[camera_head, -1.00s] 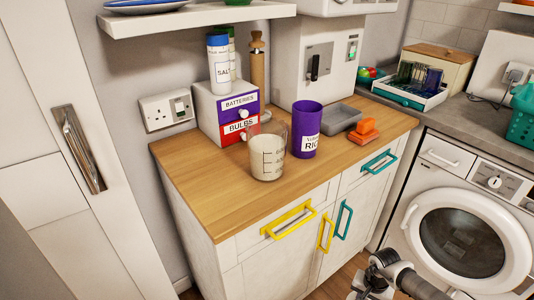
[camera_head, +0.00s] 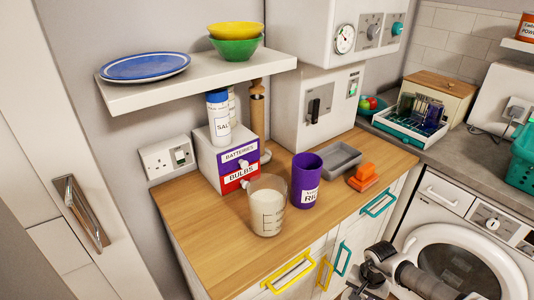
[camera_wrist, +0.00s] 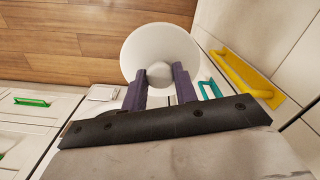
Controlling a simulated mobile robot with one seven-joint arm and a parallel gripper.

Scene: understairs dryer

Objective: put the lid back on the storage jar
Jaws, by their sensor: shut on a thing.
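The purple storage jar labelled rice (camera_head: 305,183) stands upright on the wooden worktop (camera_head: 205,235), with its top open. My gripper (camera_wrist: 159,76) is shut on the knob of a round white lid (camera_wrist: 160,45), which shows in the wrist view with wooden floor beyond it. In the head view my arm is at the lower right, in front of the cabinet and below the worktop's front edge. The lid is hard to make out there.
A glass measuring jug (camera_head: 267,208) with white contents stands left of the jar. A grey tray (camera_head: 340,160) and an orange object (camera_head: 362,178) are at its right. A drawer box (camera_head: 225,155) stands behind. A wall shelf (camera_head: 200,80) overhangs the back. The worktop's front left is clear.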

